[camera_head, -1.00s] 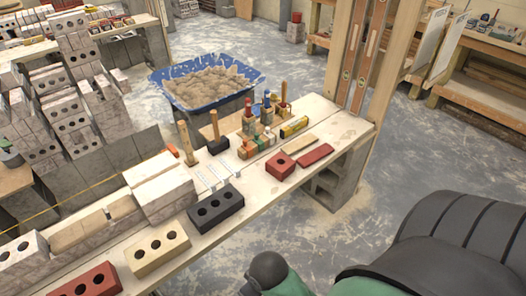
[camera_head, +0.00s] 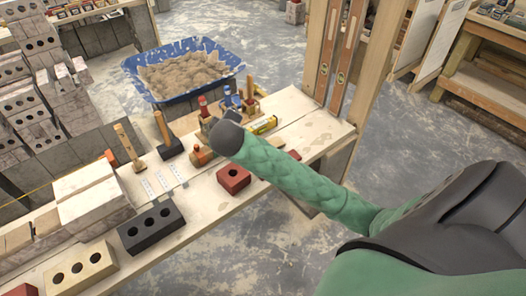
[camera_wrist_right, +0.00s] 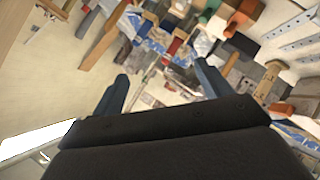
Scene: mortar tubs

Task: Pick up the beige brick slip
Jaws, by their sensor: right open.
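The beige brick slip (camera_head: 269,143) lies flat on the wooden bench in the head view, partly hidden behind my green right arm. A red slip (camera_head: 294,155) lies just to its right. The dark end of my right arm is over the bench, left of the beige slip, and hides the gripper itself in the head view. My right gripper (camera_wrist_right: 163,84) is open in the right wrist view, with nothing between its fingers. In that tilted view I cannot tell which piece is the beige slip. My left gripper is not in view.
Behind are hammers (camera_head: 128,146), a yellow level (camera_head: 263,125) and a blue mortar tub (camera_head: 187,75).

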